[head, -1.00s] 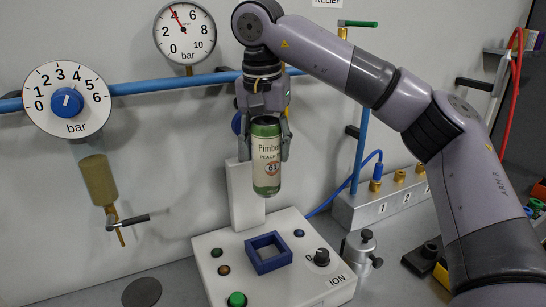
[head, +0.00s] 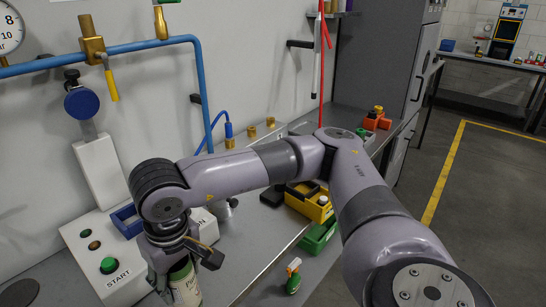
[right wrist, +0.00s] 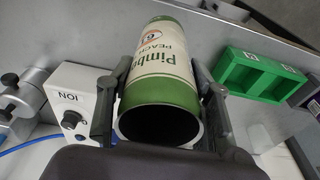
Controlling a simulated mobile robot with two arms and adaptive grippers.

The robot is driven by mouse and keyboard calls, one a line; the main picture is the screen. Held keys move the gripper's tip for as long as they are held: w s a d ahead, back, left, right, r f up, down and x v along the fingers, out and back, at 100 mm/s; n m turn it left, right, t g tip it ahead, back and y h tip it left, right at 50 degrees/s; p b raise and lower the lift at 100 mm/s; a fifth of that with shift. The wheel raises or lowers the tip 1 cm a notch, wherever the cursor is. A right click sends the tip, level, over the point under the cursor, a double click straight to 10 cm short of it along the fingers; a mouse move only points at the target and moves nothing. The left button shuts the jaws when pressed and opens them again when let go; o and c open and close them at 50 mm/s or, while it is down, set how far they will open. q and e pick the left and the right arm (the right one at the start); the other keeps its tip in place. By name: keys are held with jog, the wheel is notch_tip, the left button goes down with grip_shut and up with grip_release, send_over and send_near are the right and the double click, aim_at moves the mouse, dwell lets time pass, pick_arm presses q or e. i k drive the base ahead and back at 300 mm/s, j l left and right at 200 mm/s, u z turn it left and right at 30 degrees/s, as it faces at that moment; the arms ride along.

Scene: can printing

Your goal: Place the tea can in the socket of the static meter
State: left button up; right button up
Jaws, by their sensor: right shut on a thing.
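The tea can (head: 184,288) is green and cream with printed lettering. My right gripper (head: 178,270) is shut around it at the lower left of the head view. In the right wrist view the can (right wrist: 162,75) lies between the two fingers, its dark round end towards the camera. The static meter (head: 82,241) is a white box with a green START button. Its square blue socket (head: 122,216) shows left of my right wrist, partly hidden by it, and the can is apart from it. The meter's ION corner (right wrist: 75,97) shows in the right wrist view. My left gripper is out of view.
A yellow box (head: 308,203) and a green box (head: 318,237) stand right of my gripper. A small green spray bottle (head: 293,277) stands near them. Blue pipe (head: 150,45) runs along the wall. Open floor (head: 490,190) lies to the right.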

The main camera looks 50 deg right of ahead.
aim_at(303, 191)
jog(key=l+z, duration=0.15)
jog(key=z, duration=0.3)
jog(key=i+l+z, duration=0.1)
jog(key=z, duration=0.3)
jog(key=i+z, duration=0.15)
jog(key=z, duration=0.3)
jog(key=i+l, duration=0.2)
